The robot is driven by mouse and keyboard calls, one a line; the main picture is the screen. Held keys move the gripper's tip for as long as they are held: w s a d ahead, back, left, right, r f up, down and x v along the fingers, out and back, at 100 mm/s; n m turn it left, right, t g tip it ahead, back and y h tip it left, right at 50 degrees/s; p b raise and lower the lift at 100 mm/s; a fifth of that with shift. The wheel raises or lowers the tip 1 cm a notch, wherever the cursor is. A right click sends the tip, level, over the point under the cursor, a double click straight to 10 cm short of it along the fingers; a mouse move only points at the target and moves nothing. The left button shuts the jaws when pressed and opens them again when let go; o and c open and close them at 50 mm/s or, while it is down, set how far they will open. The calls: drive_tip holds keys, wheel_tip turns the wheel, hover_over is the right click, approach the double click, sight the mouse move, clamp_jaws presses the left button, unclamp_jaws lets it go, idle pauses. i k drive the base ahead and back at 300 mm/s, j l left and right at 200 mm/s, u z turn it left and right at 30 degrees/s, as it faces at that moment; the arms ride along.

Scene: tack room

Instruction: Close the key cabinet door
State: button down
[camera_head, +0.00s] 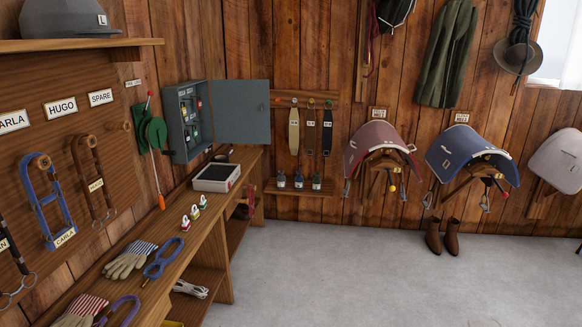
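The key cabinet (172,122) is a grey box on the wooden wall above the far end of the bench. Its grey door (241,112) stands wide open, swung out to the right, with a small dark knob near its right edge. Inside the cabinet, several keys with green and other coloured tags (190,115) hang in rows under small labels. My gripper does not show in this view.
Saddles (383,140) hang on the back wall. The grey floor (360,270) at right is mostly clear.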

sight(238, 118)
drive_tip(key=i, duration=2.9)
drive_tip(key=i+l+u, duration=0.2)
drive_tip(key=i, duration=0.35)
drive_tip(key=i+u, duration=0.2)
drive_tip(key=i, duration=0.35)
